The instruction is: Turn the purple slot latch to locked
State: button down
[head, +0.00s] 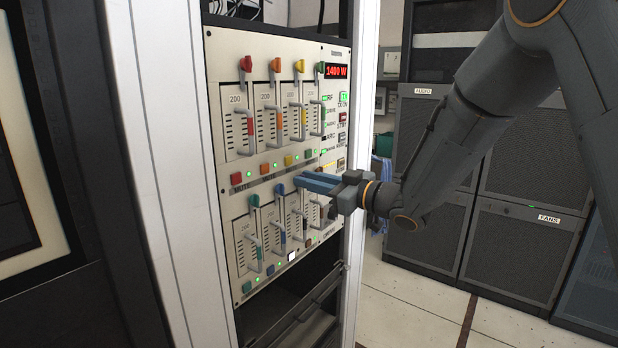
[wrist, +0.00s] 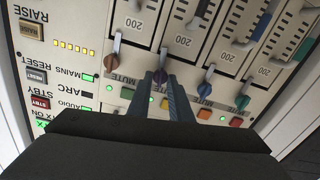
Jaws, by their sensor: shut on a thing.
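The purple slot latch (wrist: 161,69) is on the lower row of the rack panel, with its tip between my finger ends in the wrist view. My gripper (wrist: 160,85) is shut on it. In the head view my gripper (head: 302,182) reaches in from the right, its blue-grey fingers against the panel's lower row. There the fingers hide most of the purple latch, and its exact turn angle is hard to tell.
A blue latch (head: 280,189) and a teal latch (head: 254,201) stand left of my fingers in the head view. Coloured mute buttons (wrist: 204,90) and sliders are close around. Open floor (head: 405,300) lies to the right.

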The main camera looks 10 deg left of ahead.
jog(key=shift+m+p, duration=0.3)
jog(key=shift+m, duration=0.6)
jog(key=c, duration=1.7)
grip_release()
jog(key=shift+o, duration=0.2)
jog(key=shift+d, duration=0.1)
jog(key=b+v, duration=0.2)
jog(key=v, duration=0.5)
jog(key=shift+d+b, duration=0.35)
jog(key=shift+b, duration=0.05)
jog(key=shift+s, duration=0.1)
